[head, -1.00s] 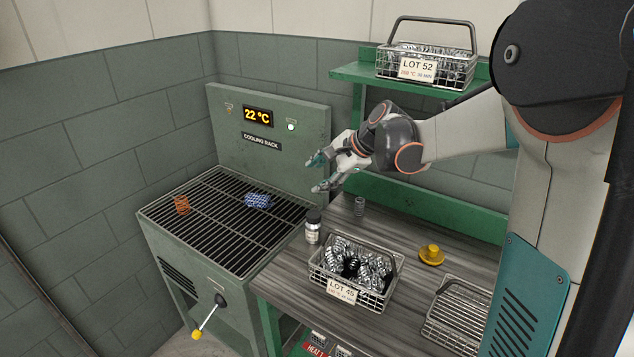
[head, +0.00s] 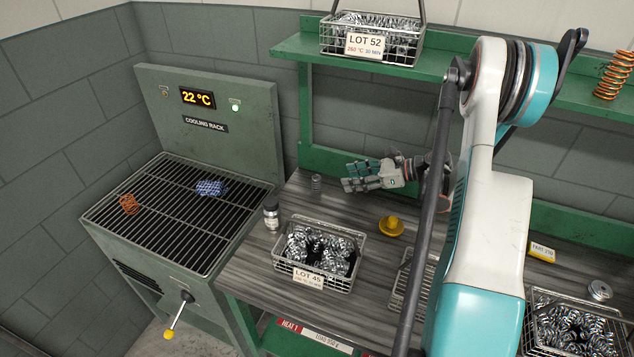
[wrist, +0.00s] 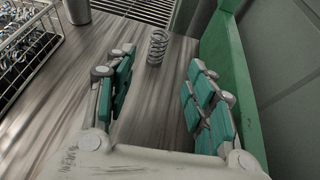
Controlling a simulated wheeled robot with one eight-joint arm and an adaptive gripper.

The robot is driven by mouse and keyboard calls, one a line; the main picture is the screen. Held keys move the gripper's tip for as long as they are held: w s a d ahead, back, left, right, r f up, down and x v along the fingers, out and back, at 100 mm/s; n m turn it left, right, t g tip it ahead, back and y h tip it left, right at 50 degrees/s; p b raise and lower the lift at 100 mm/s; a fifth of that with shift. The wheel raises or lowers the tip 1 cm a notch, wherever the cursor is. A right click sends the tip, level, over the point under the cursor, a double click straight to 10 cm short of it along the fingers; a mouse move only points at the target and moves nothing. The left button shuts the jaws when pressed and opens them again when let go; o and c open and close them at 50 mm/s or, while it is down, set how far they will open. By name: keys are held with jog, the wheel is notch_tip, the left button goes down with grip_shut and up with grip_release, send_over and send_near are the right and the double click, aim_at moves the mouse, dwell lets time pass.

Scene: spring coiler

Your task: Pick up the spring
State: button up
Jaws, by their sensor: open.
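A small grey coil spring (head: 316,183) stands upright on the bench near its back edge. In the wrist view the spring (wrist: 157,46) stands ahead, in line with the gap between the fingers. My gripper (head: 348,176) is open and empty, low over the bench to the right of the spring, with its fingers pointing left toward it. In the wrist view my gripper (wrist: 160,66) has its teal-padded fingers spread apart, with the spring just beyond the tips. An orange spring (head: 129,204) lies on the cooling rack, and another orange spring (head: 613,76) stands on the upper shelf.
The green shelf frame (wrist: 222,60) runs close along the right in the wrist view. A yellow object (head: 391,226) sits nearer the front.

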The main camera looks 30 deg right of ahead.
aim_at(317, 180)
jog(key=b+x, duration=0.1)
jog(key=x, duration=0.6)
jog(key=shift+w+a+f, duration=0.1)
jog(key=shift+a, duration=0.05)
jog(key=shift+a+r+b+x, duration=0.15)
jog(key=shift+b+x, duration=0.45)
jog(key=shift+x, duration=0.7)
jog(key=shift+a+r+b+x, duration=0.1)
jog(key=shift+b+x, duration=0.5)
jog(key=shift+x, duration=0.75)
jog(key=shift+d, duration=0.1)
jog(key=c, duration=1.2)
